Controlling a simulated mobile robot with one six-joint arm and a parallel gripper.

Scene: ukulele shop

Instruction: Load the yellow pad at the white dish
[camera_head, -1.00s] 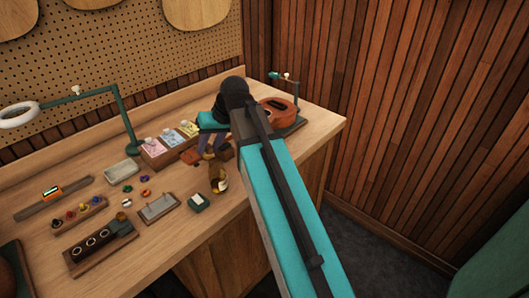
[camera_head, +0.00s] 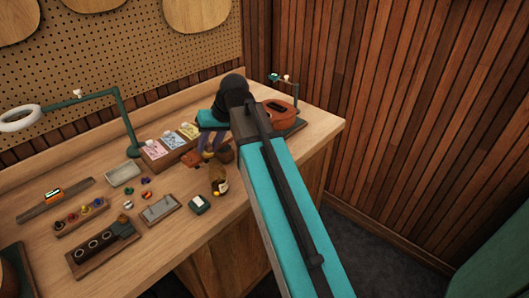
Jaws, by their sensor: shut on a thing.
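My gripper (camera_head: 208,149) is at the back right of the bench, pointing down and shut. What it holds is small and partly hidden, and I cannot make out its shape or colour. A small yellow spot (camera_head: 216,194) shows at the foot of a brown bottle-like object (camera_head: 219,178) below my gripper; I cannot tell if it is the yellow pad. A small whitish round piece (camera_head: 128,204), perhaps the white dish, lies among several small coloured round pieces left of my gripper.
A wooden holder with pink, blue and yellow packets (camera_head: 189,130) stands left of my gripper. A pale tray (camera_head: 123,173), a flat plate (camera_head: 160,209), a rack of coloured knobs (camera_head: 81,216) and a green lamp stand (camera_head: 127,125) are further left. A ukulele (camera_head: 280,116) lies behind my arm.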

